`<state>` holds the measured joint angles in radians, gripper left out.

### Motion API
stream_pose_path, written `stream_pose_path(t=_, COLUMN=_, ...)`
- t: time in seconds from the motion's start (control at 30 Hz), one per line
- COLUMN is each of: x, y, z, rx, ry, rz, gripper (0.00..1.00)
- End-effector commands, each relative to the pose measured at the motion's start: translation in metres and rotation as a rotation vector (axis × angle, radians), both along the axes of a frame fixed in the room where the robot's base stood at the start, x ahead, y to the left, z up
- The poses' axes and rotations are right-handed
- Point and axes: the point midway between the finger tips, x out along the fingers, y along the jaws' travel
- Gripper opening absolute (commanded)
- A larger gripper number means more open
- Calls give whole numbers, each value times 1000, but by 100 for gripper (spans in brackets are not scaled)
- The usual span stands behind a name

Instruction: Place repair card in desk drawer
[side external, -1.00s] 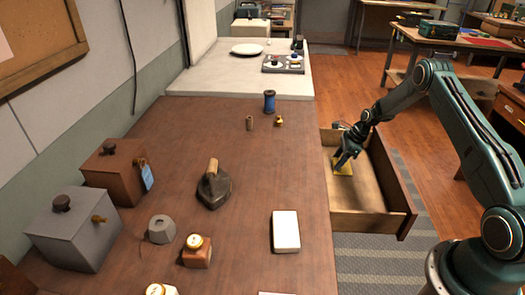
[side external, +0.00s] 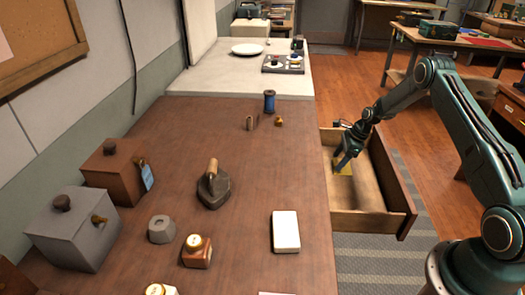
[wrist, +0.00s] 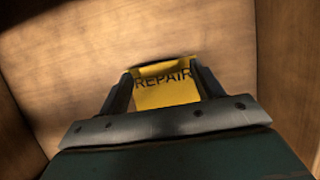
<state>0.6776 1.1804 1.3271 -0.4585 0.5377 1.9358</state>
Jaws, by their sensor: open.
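The yellow repair card (wrist: 165,84) is inside the open desk drawer, with the word REPAIR readable in the wrist view. In the side view the card (side external: 344,168) lies at the far left part of the drawer floor. The wooden desk drawer (side external: 365,200) is pulled out from the right side of the brown desk. My gripper (side external: 343,161) is down inside the drawer at the card. In the wrist view my gripper (wrist: 160,80) is open, with one finger on each side of the card. Whether the fingers touch the card cannot be told.
The drawer walls (wrist: 281,60) stand close around my gripper. On the desk are a white box (side external: 286,231), a flat iron (side external: 213,186), a blue spool (side external: 269,101) and several small boxes. The drawer's near half is empty.

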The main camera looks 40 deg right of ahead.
Motion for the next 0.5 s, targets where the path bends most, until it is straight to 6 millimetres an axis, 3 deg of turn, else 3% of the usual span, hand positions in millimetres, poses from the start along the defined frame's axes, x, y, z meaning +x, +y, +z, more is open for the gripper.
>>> stream_pose_path(t=0.5, x=-21, y=-21, z=71, rx=-1, ry=-1, rz=-2, gripper=66)
